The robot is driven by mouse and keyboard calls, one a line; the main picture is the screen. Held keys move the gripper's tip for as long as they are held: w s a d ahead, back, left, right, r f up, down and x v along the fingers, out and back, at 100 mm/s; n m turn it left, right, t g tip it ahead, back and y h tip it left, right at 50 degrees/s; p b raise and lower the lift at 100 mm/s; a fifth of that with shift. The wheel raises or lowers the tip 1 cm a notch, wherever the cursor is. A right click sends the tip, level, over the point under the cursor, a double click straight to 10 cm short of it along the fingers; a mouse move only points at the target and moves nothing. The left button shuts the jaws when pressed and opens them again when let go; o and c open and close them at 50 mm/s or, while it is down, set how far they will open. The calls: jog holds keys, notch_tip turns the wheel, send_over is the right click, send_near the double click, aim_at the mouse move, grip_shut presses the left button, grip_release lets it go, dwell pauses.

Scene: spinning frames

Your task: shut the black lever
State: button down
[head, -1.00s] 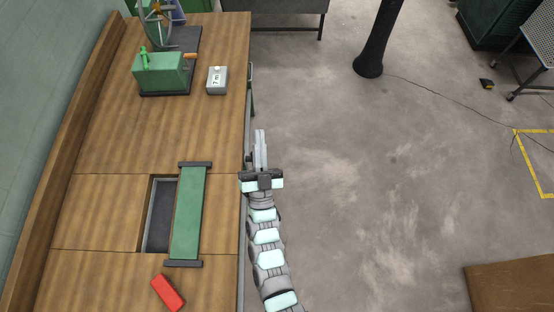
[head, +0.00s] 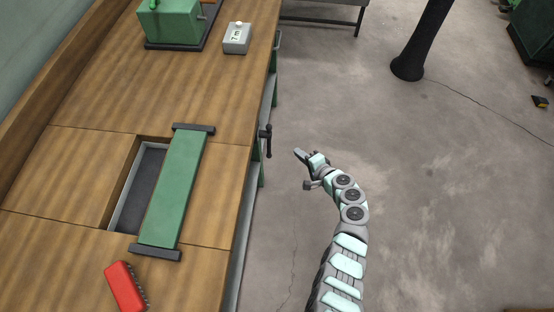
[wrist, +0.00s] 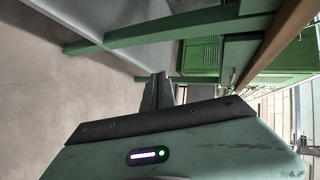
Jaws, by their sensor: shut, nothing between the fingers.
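The black lever (head: 265,141) sticks out from the workbench's right side edge, level with the far end of the green cover in the head view. It has a short bar with knobbed ends. My gripper (head: 298,153) is shut and empty, a little to the right of the lever and apart from it, over the floor beside the bench. In the wrist view the shut fingers (wrist: 157,92) point toward the bench's green underframe. I cannot make out the lever clearly in the wrist view.
The wooden bench (head: 110,100) carries a green cover (head: 174,190) beside an open recess, a red brush (head: 125,287), a grey box (head: 237,38) and a green machine (head: 168,22). Green legs stand under the bench edge. The floor to the right is clear up to a black post (head: 418,45).

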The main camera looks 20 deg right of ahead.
jog(key=s+r+n+t+y+b, duration=0.1)
jog(key=s+r+t+y+b, duration=0.1)
jog(key=r+y+b, duration=0.3)
jog(key=shift+s+a+r+n+y, duration=0.25)
jog(key=shift+s+n+y, duration=0.05)
jog(key=shift+s+y, duration=0.35)
jog(key=w+a+b, duration=0.2)
jog(key=w+a, duration=0.4)
jog(key=a, duration=0.1)
jog(key=shift+a+f, duration=0.25)
jog(key=shift+s, duration=0.1)
jog(key=shift+r, duration=0.15)
dwell(0.4)
